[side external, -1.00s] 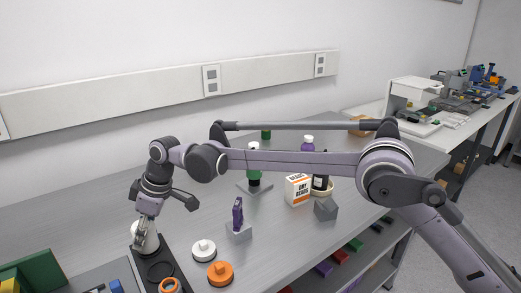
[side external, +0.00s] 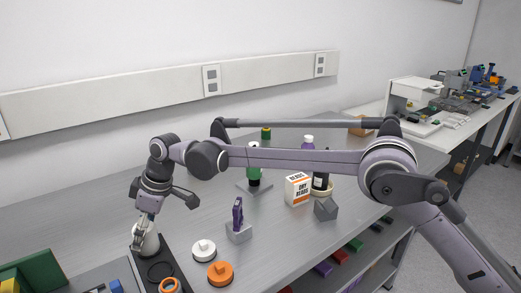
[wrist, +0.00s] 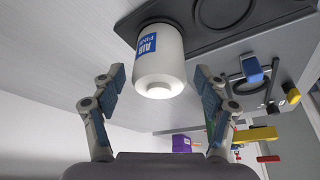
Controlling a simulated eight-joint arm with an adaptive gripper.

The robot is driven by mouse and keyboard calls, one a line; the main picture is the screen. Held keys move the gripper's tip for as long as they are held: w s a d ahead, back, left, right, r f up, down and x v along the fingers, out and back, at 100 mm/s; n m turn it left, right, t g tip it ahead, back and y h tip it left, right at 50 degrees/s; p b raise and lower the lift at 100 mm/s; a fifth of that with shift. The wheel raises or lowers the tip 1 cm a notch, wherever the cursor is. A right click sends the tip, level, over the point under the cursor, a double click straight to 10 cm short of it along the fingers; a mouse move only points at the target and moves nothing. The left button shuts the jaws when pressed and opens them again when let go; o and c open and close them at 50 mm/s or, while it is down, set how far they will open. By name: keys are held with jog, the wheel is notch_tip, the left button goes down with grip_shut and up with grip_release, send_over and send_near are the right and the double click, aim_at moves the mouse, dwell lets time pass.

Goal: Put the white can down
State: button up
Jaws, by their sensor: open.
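The white can (side external: 148,244) stands at the near left of the bench, on the end of a black plate (side external: 176,271). In the wrist view the white can (wrist: 160,62) shows a blue label, and its base is at the plate's dark round seat. My gripper (side external: 146,222) is just above the can in the side view. In the wrist view my gripper (wrist: 159,82) is open, one finger on each side of the can's near end, with gaps visible on both sides.
A white knobbed disc (side external: 204,250) and an orange one (side external: 220,273) lie right of the plate. A purple piece in a grey block (side external: 238,232), a bean box (side external: 298,189) and a green-capped bottle (side external: 253,177) stand farther back. A green bin (side external: 40,272) is at the left.

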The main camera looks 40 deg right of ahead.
jog(key=v, duration=1.1)
jog(key=s+d+r+m+t, duration=0.1)
jog(key=s+d+r+m, duration=0.2)
jog(key=d, duration=0.7)
jog(key=s+d+m+t+h, duration=0.1)
jog(key=s+d+m, duration=0.1)
jog(key=s+d, duration=0.7)
jog(key=s+d+f+m+t+h, duration=0.1)
jog(key=s+d+f+m, duration=0.2)
jog(key=s+d+f, duration=0.2)
jog(key=s+d+f+m+t+h, duration=0.1)
jog(key=s+d+f+m, duration=0.2)
jog(key=s+d, duration=0.6)
jog(key=shift+s+d+f+t+h, duration=0.3)
jog(key=shift+s+d+f+h, duration=0.1)
jog(key=shift+d+f, duration=0.45)
jog(key=shift+w+a+f, duration=0.1)
